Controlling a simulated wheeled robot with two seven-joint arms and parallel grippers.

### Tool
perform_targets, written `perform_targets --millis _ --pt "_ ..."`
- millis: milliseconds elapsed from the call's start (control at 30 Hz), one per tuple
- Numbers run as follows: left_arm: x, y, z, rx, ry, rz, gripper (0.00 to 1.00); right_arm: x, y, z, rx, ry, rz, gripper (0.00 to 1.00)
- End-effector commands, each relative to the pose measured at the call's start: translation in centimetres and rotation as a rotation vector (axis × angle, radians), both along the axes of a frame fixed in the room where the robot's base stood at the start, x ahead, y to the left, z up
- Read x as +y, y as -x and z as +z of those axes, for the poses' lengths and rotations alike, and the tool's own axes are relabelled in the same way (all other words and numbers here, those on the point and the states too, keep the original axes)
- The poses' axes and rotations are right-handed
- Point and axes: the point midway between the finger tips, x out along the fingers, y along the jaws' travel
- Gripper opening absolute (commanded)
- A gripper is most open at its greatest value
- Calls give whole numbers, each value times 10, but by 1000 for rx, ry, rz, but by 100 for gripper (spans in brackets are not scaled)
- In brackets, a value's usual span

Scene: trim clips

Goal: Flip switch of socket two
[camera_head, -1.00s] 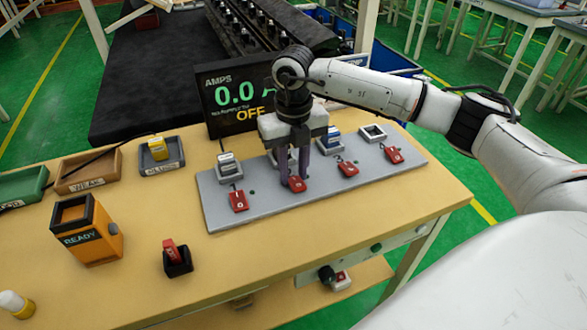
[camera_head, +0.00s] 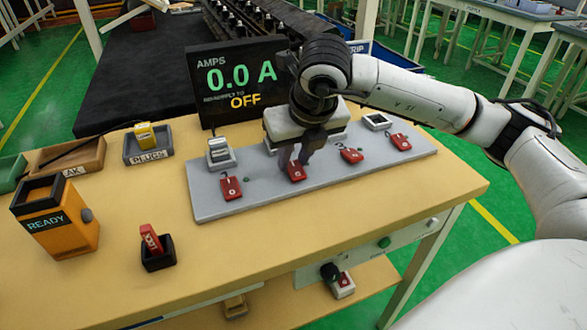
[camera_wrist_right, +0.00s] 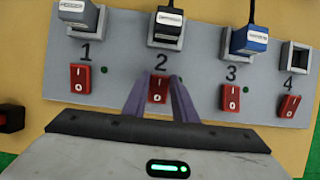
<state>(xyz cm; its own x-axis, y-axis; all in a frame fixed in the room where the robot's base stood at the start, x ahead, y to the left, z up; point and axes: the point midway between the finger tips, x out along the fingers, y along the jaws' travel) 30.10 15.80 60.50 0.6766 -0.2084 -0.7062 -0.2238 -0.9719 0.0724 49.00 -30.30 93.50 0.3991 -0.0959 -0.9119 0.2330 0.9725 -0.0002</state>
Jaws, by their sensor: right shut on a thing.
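The grey board (camera_head: 222,211) carries a row of numbered sockets, each with a red rocker switch in front. The switch of socket two (camera_wrist_right: 158,96) is red with white marks and also shows in the head view (camera_head: 296,174). My right gripper (camera_wrist_right: 160,84) reaches down over it, with its purple fingers on either side, shut on the switch. Socket two (camera_wrist_right: 165,42) holds a dark plug in the wrist view; in the head view my gripper hides most of it. The display (camera_head: 238,84) reads 0.0 A and OFF. My left gripper is not in view.
Switch one (camera_wrist_right: 80,78) and switch three (camera_wrist_right: 231,98) flank the gripper. Socket three holds a blue plug (camera_wrist_right: 251,36); socket four (camera_wrist_right: 296,58) is empty. An orange READY box (camera_head: 55,215) and a red tag in a black holder (camera_head: 158,252) stand at left.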

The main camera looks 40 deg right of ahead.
Motion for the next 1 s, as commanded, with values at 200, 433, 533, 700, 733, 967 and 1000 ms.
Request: perform_targets --millis 200,433,533,700,733,967,1000 --pt "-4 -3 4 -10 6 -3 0 0 0 1 -13 3 -1 3" --pt "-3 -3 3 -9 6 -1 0 0 0 1 -12 2 -1 37" --pt "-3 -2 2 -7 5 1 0 0 0 1 -11 2 -1 44" --pt "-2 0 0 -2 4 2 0 0 0 1 -10 2 -1 44" --pt "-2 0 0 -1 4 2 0 0 0 1 -10 2 -1 44" --pt "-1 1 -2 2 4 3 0 3 8 20 -14 1 0 44" --pt "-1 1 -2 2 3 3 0 3 11 27 -15 2 1 44"
